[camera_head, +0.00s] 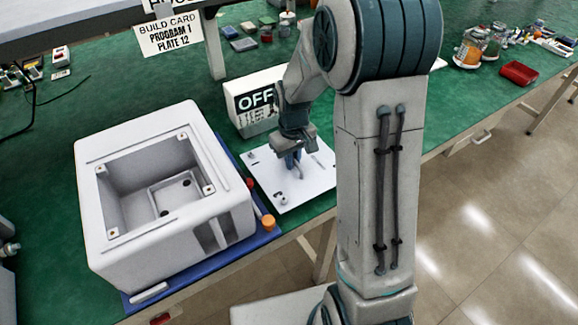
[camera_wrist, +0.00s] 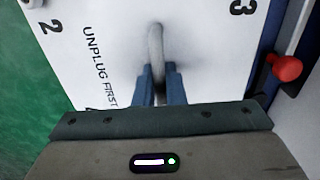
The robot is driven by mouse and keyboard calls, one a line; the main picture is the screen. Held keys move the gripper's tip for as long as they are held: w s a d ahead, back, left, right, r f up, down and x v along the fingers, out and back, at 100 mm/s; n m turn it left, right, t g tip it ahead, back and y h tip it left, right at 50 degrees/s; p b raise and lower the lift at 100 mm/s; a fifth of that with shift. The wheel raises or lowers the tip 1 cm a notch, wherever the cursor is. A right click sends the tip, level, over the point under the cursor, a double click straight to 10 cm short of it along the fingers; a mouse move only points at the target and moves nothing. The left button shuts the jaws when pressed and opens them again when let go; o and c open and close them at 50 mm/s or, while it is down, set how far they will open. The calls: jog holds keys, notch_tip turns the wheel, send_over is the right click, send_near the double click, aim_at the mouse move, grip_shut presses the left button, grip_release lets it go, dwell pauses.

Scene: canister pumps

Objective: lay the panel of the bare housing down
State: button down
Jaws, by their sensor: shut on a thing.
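The bare housing (camera_head: 105,205) is a white box with an open rectangular top and an empty-looking recess inside. It stands on a blue base (camera_head: 190,272) at the left of the bench. The panel (camera_head: 312,178) is a white plate to the right of the housing, at the bench's front edge. In the wrist view the panel (camera_wrist: 100,75) shows printed numbers and the words "UNPLUG FIRST". My gripper (camera_head: 293,160) is above the panel, its blue fingers (camera_wrist: 158,82) shut on the panel's grey handle (camera_wrist: 156,45). Whether the panel touches the bench is hard to tell.
An "OFF" sign box (camera_head: 254,103) stands just behind the panel. An orange knob (camera_head: 268,222) and a red knob (camera_wrist: 287,68) sit on the blue base's side near the panel. A build card (camera_head: 170,35) hangs at the back. Small parts lie further back on the green bench.

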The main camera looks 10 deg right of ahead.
jog(key=shift+w+a+f, duration=0.35)
jog(key=shift+w+f, duration=0.1)
jog(key=shift+w, duration=0.25)
notch_tip(320, 180, down, 4)
jog(key=shift+f, duration=0.1)
jog(key=c, duration=1.5)
grip_release()
